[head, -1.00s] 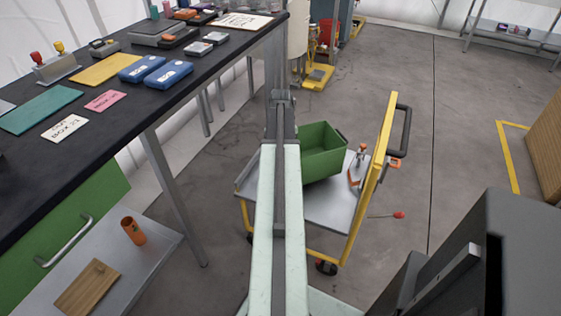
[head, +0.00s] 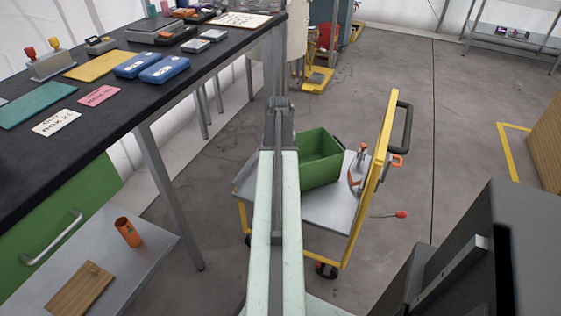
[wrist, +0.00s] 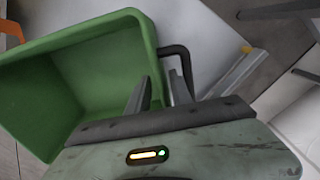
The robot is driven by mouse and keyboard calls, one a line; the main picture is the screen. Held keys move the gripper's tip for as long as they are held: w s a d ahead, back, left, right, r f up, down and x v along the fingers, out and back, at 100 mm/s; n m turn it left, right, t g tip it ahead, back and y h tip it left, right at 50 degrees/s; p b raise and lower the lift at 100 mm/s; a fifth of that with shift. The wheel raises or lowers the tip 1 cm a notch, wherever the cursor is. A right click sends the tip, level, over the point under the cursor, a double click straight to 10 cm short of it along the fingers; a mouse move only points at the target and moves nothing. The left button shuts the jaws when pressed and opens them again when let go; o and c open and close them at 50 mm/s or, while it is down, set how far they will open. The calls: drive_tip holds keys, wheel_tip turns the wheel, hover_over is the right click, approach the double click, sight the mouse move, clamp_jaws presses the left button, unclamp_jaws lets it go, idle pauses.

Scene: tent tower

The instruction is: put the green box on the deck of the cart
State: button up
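The green box (head: 320,162) is an open-topped bin with a dark handle on one side. In the head view it is over the deck (head: 325,210) of the yellow-framed cart (head: 372,185); I cannot tell whether its bottom touches the deck.
A clamp-like orange tool (head: 358,165) sits on the deck's right part, by the cart's upright handle. A long black workbench (head: 90,120) with stamps, cards and blue cases runs along the left. Grey floor (head: 470,130) is open beyond the cart.

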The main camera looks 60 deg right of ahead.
drive_tip(key=shift+r, duration=0.1)
wheel_tip(320, 180, up, 12)
drive_tip(key=p, duration=1.2)
